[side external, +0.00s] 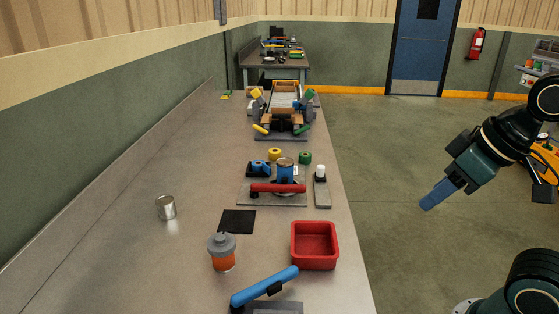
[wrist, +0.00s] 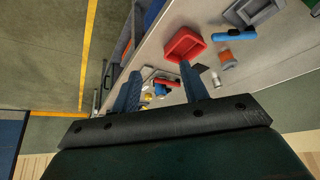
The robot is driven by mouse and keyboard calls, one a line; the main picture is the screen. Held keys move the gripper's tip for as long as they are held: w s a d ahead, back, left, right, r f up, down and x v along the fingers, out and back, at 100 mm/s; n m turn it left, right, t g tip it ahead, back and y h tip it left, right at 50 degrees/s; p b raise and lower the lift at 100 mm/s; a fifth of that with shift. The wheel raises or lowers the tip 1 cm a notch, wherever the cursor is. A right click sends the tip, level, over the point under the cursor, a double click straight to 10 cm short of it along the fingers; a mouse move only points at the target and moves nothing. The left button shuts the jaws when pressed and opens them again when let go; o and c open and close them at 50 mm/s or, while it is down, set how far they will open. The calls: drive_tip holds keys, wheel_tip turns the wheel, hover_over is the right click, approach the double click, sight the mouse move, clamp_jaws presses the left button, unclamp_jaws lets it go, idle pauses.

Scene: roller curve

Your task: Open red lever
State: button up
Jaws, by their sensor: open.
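The red lever (side external: 277,188) is a long red handle lying across the front of a grey plate (side external: 252,199) on the bench, level and side-on in the side view. It also shows as a small red bar in the wrist view (wrist: 166,82), between my fingers and far beyond them. A blue cylinder (side external: 285,172) stands behind the lever. My gripper (side external: 428,204) is off the bench's right side, over the floor and well apart from the lever. Its two blue fingers (wrist: 159,72) are spread, with nothing between them.
A red bin (side external: 315,262), a blue-handled lever (side external: 265,287), an orange-and-grey jar (side external: 222,253), a black square (side external: 237,221) and a tin can (side external: 166,208) are on the near bench. A grey strip with a white knob (side external: 321,190) lies right of the plate. The bench's left side is mostly clear.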

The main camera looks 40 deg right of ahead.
drive_tip(key=shift+c, duration=0.4)
drive_tip(key=w+d+r+n+g, duration=0.1)
drive_tip(key=w+r+n, duration=0.15)
drive_tip(key=w, duration=0.65)
drive_tip(key=w+d+r+n+g, duration=0.1)
drive_tip(key=w+r+n+g, duration=0.15)
drive_tip(key=w, duration=0.75)
drive_tip(key=w+d+f+n+g, duration=0.1)
drive_tip(key=w+d+f+n, duration=0.1)
drive_tip(key=w+f, duration=0.3)
drive_tip(key=w+d+f+n+g, duration=0.1)
drive_tip(key=w+f, duration=0.3)
drive_tip(key=w, duration=0.9)
drive_tip(key=shift+d+f+n, duration=0.4)
drive_tip(key=shift+d+n, duration=0.1)
drive_tip(key=shift+d, duration=0.1)
drive_tip(key=shift+f, duration=0.1)
